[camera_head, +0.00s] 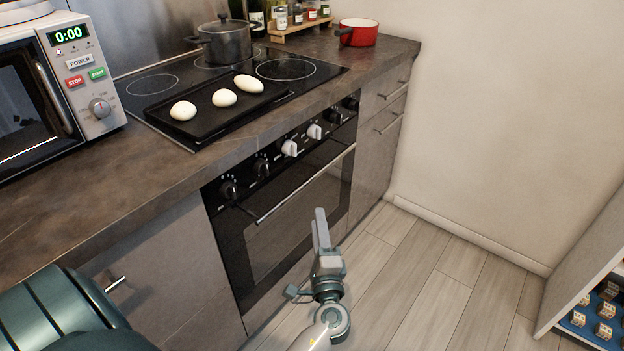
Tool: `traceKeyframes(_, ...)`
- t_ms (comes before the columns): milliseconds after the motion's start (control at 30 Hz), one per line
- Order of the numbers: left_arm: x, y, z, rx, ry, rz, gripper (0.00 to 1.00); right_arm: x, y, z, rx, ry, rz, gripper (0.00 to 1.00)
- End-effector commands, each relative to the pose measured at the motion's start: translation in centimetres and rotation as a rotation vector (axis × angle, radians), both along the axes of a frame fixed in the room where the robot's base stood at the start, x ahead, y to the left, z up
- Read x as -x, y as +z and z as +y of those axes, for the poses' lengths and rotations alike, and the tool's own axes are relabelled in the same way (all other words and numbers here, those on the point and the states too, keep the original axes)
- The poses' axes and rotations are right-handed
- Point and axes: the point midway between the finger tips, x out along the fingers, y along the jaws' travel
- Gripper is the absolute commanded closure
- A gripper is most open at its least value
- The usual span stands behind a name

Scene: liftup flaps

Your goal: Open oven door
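The oven (290,190) is built in under the counter, with a black front. Its door (290,232) is shut, with a dark glass pane. A long silver bar handle (305,186) runs along the door's top edge, below a row of black and white knobs. My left gripper (320,228) is in front of the door, lower than the handle and apart from it in the picture. Its fingers point up and are seen nearly edge-on, so the gap between them cannot be made out. Nothing shows between them. My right gripper is not in view.
On the counter (60,225) stand a microwave (85,75), a black tray with white egg-like pieces (224,97), a grey pot (224,42) and a red pot (358,32). Drawers (385,115) flank the oven on the right. The wooden floor (430,290) is clear; a shelf unit (590,280) stands right.

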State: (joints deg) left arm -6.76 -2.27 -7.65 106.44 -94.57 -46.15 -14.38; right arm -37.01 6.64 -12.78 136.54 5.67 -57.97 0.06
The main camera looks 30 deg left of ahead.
Motion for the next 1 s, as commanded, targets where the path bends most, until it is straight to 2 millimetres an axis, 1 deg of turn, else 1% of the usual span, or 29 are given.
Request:
traceKeyframes(333,-4.5,1.1,3.8,-0.002,0.001,-0.002,0.69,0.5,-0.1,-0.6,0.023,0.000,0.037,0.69)
traceKeyframes(700,-9.4,1.9,7.9,-0.001,0.002,-0.002,0.69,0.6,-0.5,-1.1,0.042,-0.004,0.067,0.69)
traceKeyframes(900,-11.1,2.1,9.3,0.000,0.001,-0.002,0.69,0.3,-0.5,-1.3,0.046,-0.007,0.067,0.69)
traceKeyframes(1000,-11.4,2.1,9.6,0.001,0.000,-0.001,0.69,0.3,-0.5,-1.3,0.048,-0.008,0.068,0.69)
